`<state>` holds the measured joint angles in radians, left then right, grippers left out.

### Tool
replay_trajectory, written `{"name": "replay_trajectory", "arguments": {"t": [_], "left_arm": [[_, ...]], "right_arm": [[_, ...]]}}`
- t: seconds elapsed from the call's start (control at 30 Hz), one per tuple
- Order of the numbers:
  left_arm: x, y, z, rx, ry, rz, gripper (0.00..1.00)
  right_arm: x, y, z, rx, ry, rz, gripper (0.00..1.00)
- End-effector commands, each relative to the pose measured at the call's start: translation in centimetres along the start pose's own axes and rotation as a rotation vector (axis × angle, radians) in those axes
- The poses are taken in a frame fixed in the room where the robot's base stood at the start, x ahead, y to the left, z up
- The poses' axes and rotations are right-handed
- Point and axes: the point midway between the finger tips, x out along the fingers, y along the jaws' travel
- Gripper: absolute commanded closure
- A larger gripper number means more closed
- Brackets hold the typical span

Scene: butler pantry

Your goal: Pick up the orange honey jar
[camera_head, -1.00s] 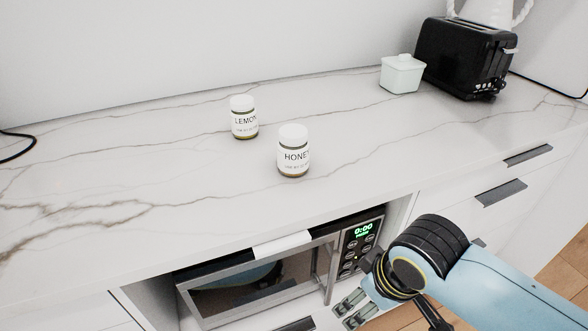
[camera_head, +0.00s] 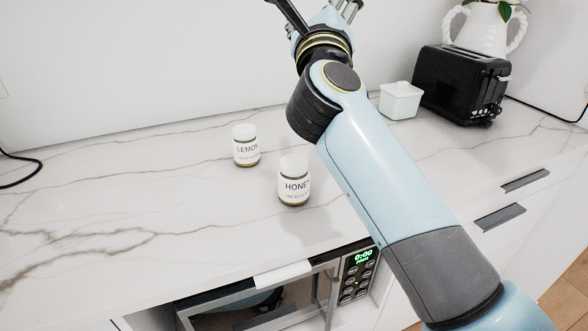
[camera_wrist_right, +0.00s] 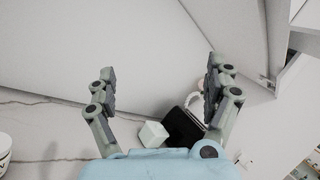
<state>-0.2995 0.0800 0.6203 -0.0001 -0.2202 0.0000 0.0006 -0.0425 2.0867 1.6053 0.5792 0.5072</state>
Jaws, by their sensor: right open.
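The honey jar (camera_head: 294,188) stands upright on the marble counter in the head view. It has a white lid, a white label reading HONEY and a thin brownish band at its base; little orange shows. A similar jar labelled LEMON (camera_head: 246,150) stands behind it to the left. My right gripper (camera_wrist_right: 160,85) is open and empty in the right wrist view, fingers wide apart. In the head view it is raised at the top edge, partly cut off, well above and beyond the honey jar. My left gripper is not in view.
A white lidded box (camera_head: 400,101) and a black toaster (camera_head: 461,84) stand at the back right, with a white vase (camera_head: 484,28) behind. A microwave (camera_head: 262,302) sits below the counter.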

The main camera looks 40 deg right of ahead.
Motion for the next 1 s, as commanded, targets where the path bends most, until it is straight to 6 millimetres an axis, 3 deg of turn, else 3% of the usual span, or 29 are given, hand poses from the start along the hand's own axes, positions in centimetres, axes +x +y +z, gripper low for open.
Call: {"name": "replay_trajectory", "arguments": {"t": [0.1,0.2,0.3,0.43,0.5,0.63,1.0], "left_arm": [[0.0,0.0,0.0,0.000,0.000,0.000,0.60],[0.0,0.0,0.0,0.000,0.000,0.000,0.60],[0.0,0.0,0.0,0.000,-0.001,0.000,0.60],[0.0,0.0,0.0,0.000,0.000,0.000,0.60],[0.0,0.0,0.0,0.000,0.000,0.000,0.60],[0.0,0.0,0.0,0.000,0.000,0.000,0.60],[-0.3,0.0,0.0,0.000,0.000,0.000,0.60]], "right_arm": [[0.7,2.1,-6.1,0.322,0.400,-0.034,0.14],[-1.4,6.2,-10.0,0.538,0.761,-0.019,0.14],[-5.2,10.4,-11.4,0.668,1.094,0.027,0.14],[-9.8,13.8,-10.6,0.725,1.414,0.098,0.14],[-11.5,14.8,-9.9,0.726,1.522,0.128,0.14],[-13.1,15.5,-9.7,0.715,1.617,0.156,0.14],[-13.3,18.1,-14.0,0.714,1.623,0.157,0.14]]}}
